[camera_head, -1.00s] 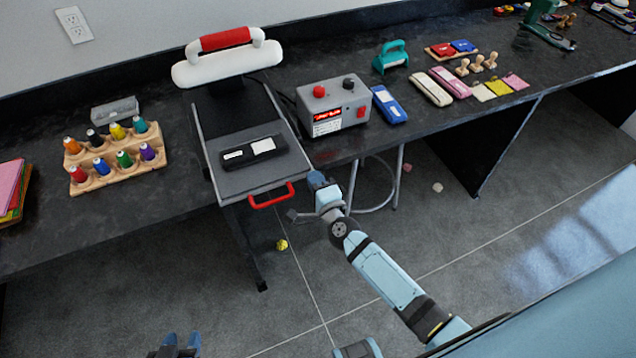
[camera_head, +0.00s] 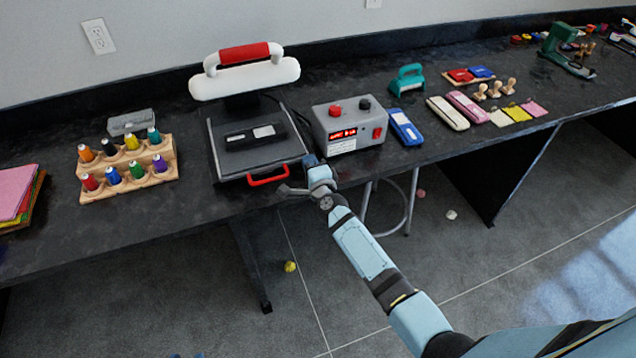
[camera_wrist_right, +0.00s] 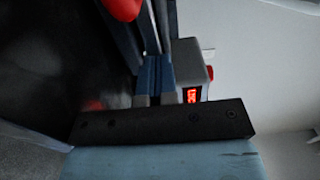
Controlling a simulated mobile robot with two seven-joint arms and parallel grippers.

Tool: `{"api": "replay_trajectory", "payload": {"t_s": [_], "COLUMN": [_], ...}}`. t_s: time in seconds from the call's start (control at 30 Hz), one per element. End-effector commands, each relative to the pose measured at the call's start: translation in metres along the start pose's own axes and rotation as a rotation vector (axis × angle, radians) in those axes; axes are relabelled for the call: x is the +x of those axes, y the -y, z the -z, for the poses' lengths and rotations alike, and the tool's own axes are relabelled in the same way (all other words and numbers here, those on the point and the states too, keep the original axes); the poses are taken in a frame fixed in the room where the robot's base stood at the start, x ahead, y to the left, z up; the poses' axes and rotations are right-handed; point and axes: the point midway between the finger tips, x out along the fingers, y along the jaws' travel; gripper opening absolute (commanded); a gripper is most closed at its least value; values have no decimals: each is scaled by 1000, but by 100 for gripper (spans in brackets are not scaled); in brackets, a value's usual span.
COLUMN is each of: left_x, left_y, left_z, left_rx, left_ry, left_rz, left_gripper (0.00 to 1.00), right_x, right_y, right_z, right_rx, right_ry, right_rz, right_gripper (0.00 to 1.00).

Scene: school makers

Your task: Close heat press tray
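The heat press has a white upper plate (camera_head: 245,80) with a red grip. Its grey tray (camera_head: 222,165) sticks out toward me below the plate, carrying a black cassette-like block (camera_head: 250,137) with white labels. The red tray handle (camera_head: 268,180) is at the tray's front edge. My right gripper (camera_head: 308,168) is at the handle's right end. In the right wrist view, its fingers (camera_wrist_right: 150,45) look close together, with the red handle (camera_wrist_right: 122,8) beside their tips; contact is unclear. Only specks of my left gripper (camera_head: 187,355) show at the bottom edge.
A grey control box (camera_head: 347,125) with a red display stands close to the tray's right side. A wooden rack of thread spools (camera_head: 128,170) stands to the left. A stool (camera_head: 390,205) is under the dark bench.

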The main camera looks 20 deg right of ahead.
Motion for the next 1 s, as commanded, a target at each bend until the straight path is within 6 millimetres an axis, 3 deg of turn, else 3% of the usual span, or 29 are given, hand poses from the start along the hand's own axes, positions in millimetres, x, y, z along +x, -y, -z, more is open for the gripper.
{"api": "replay_trajectory", "payload": {"t_s": [0.1,0.3,1.0], "left_x": [6,8,8], "left_y": [0,-1,0], "left_z": [-5,-1,-3], "left_rx": [-9,-21,-21], "left_ry": [5,-6,0], "left_rz": [-1,-2,-2], "left_gripper": [43,43,43], "right_x": [20,40,46], "right_y": [-2,-2,5], "right_z": [0,0,0], "right_rx": [2,0,1], "right_ry": [0,0,-2], "right_rz": [1,0,7], "right_gripper": [0,0,0]}}
